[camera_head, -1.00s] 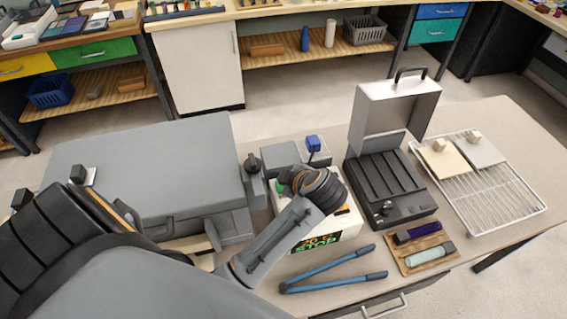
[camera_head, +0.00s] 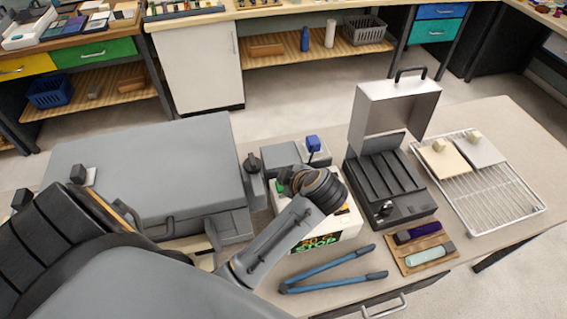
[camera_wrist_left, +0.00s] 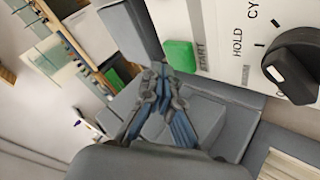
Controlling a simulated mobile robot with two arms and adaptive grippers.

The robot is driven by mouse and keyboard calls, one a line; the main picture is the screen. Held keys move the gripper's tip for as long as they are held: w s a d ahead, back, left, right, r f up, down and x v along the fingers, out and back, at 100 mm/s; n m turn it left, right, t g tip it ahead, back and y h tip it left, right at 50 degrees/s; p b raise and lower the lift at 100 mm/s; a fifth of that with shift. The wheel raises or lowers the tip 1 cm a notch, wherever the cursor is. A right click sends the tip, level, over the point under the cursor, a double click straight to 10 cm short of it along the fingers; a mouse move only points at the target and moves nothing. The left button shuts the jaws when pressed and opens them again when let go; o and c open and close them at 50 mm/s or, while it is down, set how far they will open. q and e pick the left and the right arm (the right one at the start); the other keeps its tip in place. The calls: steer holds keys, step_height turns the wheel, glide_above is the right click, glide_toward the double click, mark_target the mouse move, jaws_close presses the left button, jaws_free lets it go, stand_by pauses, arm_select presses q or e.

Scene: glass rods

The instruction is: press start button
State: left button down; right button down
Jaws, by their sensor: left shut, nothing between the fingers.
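The green start button (camera_wrist_left: 180,55) is on the white control panel (camera_wrist_left: 228,48) in the left wrist view, beside the printed word START. My left gripper (camera_wrist_left: 159,72) is shut and empty, with its fingertips close beside the button's lower left edge. I cannot tell whether they touch it. My right gripper is in neither view.
A black knob (camera_wrist_left: 292,66) is on the same panel. A large grey lidded machine (camera_head: 140,165) is left of the box, and an open black unit (camera_head: 390,190) is right of it. Blue-handled tongs (camera_head: 330,269) and a wire rack (camera_head: 490,200) lie on the table.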

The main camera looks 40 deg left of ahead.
arm_select(q)
steer(key=shift+f, duration=0.4)
steer(key=shift+f, duration=0.5)
stand_by(0.6)
stand_by(0.3)
steer(key=shift+r+p, duration=0.95)
steer(key=shift+p, duration=0.2)
steer(key=shift+r, duration=0.1)
